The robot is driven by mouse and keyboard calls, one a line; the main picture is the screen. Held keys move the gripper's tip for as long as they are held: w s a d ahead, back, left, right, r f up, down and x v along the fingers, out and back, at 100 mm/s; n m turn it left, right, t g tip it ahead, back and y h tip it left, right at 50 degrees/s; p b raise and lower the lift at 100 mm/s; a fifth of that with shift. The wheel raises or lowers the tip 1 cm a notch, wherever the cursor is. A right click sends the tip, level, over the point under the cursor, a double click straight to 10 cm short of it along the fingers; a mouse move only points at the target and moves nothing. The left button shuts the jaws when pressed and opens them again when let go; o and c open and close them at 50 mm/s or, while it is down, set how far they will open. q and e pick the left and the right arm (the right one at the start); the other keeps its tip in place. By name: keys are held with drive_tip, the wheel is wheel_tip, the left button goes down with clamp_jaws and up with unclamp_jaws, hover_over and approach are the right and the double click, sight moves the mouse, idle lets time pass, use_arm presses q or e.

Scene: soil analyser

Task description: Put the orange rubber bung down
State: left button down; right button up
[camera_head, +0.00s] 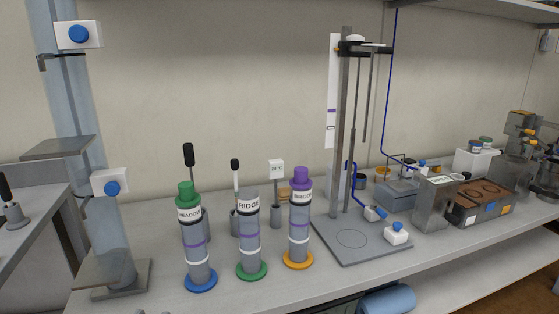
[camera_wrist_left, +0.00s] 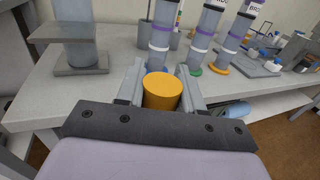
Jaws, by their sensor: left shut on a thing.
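The orange rubber bung (camera_wrist_left: 162,91) is in the left wrist view, between the two fingers of my left gripper (camera_wrist_left: 161,88). The gripper is shut on it, and the bung appears in front of the bench edge in that view. In the head view, three labelled cylinders stand upright on the bench: MEADOW (camera_head: 194,238) with a green bung (camera_head: 186,193), RIDGE (camera_head: 249,235) with no bung on top, and BROOK (camera_head: 299,223) with a purple bung (camera_head: 301,177). Their feet are blue, green and orange. My right gripper is not in view.
A retort stand (camera_head: 346,130) on a grey base plate (camera_head: 375,250) is right of the cylinders. A grey-blue column stand (camera_head: 110,230) is at the left. Brushes in holders stand behind the cylinders. Bare bench (camera_head: 155,225) shows between the column stand and MEADOW.

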use_arm(q)
drive_tip(key=r+p, duration=0.4)
drive_tip(key=r, duration=0.1)
drive_tip(key=shift+s+a, duration=0.1)
drive_tip(key=shift+a, duration=0.15)
drive_tip(key=shift+f, duration=0.1)
